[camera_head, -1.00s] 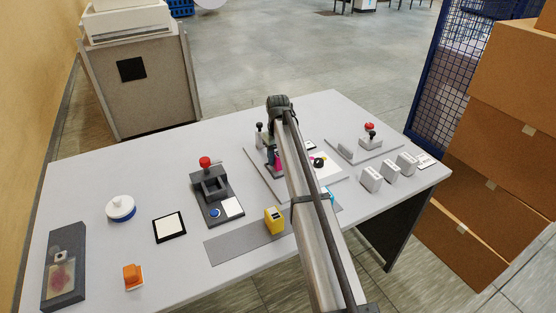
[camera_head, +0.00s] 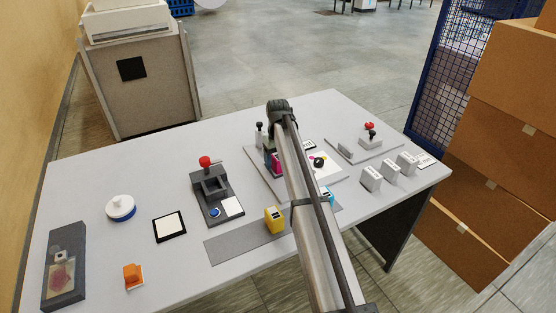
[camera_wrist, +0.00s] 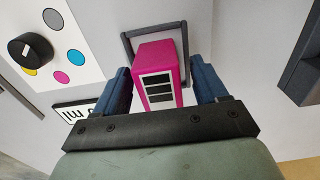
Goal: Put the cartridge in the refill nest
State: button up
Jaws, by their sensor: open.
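A magenta cartridge (camera_wrist: 158,75) with a black-and-white label stands between my gripper's (camera_wrist: 162,82) blue fingers in the wrist view. The fingers are apart, one on each side; I cannot tell whether either touches it. A dark frame (camera_wrist: 128,42) stands behind and around the cartridge. In the head view, the magenta cartridge (camera_head: 278,163) shows beside my arm on a grey plate, partly hidden. A yellow cartridge (camera_head: 274,220) and a partly hidden cyan cartridge (camera_head: 328,196) stand near the front. A dark fixture with a red knob (camera_head: 205,162) stands left; I cannot tell which fixture is the nest.
Several pale blocks (camera_head: 370,178) stand at the right. A white round tub (camera_head: 120,207), a black-edged white pad (camera_head: 169,227), an orange item (camera_head: 133,274) and a dark box (camera_head: 64,267) are on the left. My arm hides part of the table's middle.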

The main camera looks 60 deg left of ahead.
jog(key=shift+r, duration=0.1)
notch_tip(320, 180, up, 12)
dwell(0.5)
jog(key=shift+c, duration=0.2)
dwell(1.8)
